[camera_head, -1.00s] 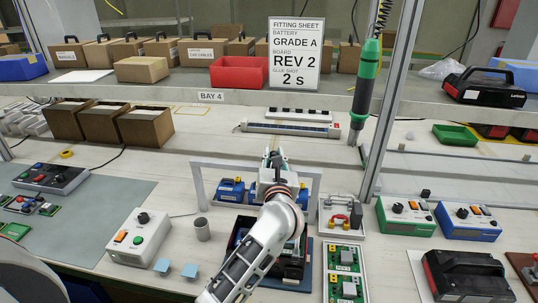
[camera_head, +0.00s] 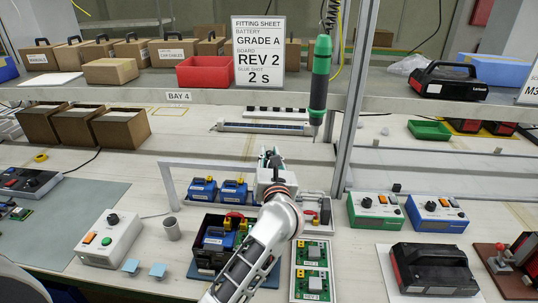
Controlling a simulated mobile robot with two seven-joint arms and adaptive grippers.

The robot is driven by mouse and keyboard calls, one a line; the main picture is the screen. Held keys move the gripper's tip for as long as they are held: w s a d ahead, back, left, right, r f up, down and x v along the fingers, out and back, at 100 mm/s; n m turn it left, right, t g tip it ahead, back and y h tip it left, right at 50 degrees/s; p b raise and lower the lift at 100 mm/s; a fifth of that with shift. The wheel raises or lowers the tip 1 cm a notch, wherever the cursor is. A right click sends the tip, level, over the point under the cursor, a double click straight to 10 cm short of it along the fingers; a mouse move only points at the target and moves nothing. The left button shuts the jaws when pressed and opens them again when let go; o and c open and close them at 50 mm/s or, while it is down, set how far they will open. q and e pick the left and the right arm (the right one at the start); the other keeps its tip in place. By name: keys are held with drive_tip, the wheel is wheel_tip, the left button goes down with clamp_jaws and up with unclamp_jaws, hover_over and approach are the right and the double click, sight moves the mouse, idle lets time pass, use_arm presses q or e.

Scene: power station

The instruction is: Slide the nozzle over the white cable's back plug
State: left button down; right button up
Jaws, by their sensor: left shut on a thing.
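My left arm comes up from the bottom middle. Its gripper (camera_head: 268,156) points away over the bench, just right of the blue batteries. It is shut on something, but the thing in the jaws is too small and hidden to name. An open black case (camera_head: 205,258) stands left of my forearm, with a blue battery (camera_head: 214,238) and red and yellow parts in it. My arm hides part of the case. I cannot make out the white cable, its back plug or the nozzle. My right gripper is not in view.
A green and black tool (camera_head: 319,75) hangs at back right. Green boards (camera_head: 313,253) lie right of my arm. Control boxes (camera_head: 375,211) stand farther right. Bench space behind the gripper is mostly clear.

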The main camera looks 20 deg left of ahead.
use_arm(q)
drive_tip(key=shift+d, duration=0.2)
drive_tip(key=c, duration=1.8)
unclamp_jaws()
drive_tip(key=shift+d, duration=0.15)
drive_tip(key=shift+c, duration=0.2)
drive_tip(key=v, duration=0.7)
drive_tip(key=shift+s, duration=0.2)
